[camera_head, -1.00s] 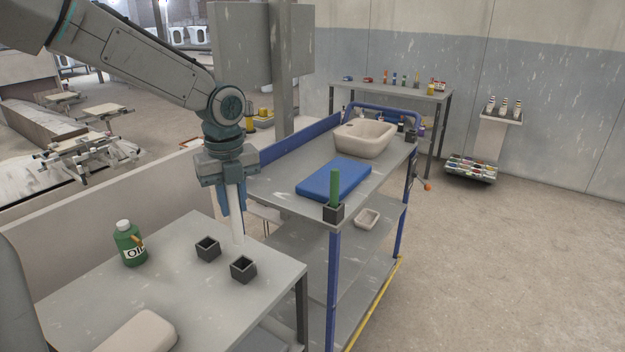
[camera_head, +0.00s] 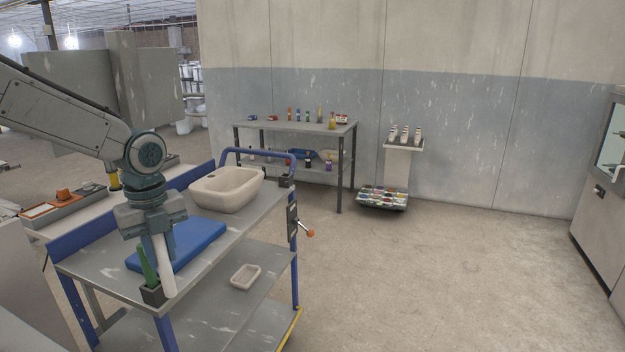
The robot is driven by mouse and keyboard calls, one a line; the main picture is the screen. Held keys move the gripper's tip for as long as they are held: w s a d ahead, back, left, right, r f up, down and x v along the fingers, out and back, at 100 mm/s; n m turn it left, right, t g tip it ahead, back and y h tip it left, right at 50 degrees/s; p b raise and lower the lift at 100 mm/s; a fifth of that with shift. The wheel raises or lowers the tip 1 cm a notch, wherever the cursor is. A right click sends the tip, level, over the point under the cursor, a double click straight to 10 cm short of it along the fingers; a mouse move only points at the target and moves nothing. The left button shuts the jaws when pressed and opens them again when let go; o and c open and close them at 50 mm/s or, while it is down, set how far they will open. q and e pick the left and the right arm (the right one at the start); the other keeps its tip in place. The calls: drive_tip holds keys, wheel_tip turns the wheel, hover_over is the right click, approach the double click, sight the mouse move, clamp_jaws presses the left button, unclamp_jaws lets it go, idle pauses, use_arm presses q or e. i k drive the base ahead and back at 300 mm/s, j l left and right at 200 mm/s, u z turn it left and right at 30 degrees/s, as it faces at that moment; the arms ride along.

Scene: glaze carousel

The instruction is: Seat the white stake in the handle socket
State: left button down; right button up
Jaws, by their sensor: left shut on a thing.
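The white stake (camera_head: 165,272) hangs upright, slightly tilted, from my left gripper (camera_head: 160,240), which is shut on its upper part. In the picture the stake overlaps the near corner of the blue-framed cart (camera_head: 105,262); I cannot tell the distance between them. A dark socket (camera_head: 151,295) at that corner holds a green stake (camera_head: 146,266) and is partly covered by the white one. A small dark box (camera_head: 286,182), which looks like the handle socket, sits at the cart's far end beside the blue handle (camera_head: 262,152). Its opening is not clear. My right gripper is not in view.
A blue pad (camera_head: 205,238) and a beige basin (camera_head: 226,190) stand on the cart top. A small dish (camera_head: 245,276) is on its lower shelf. An orange-tipped lever (camera_head: 309,233) juts from the cart's right side. The floor (camera_head: 430,270) to the right is clear.

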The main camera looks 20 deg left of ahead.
sight(206, 314)
drive_tip(key=i+l, duration=0.15)
drive_tip(key=i, duration=0.4)
drive_tip(key=i+l, duration=0.15)
drive_tip(key=i, duration=0.4)
drive_tip(key=i+l, duration=0.15)
drive_tip(key=i, duration=0.35)
drive_tip(key=i+j, duration=0.4)
drive_tip(key=i, duration=0.15)
drive_tip(key=i+j, duration=0.45)
drive_tip(key=i, duration=0.1)
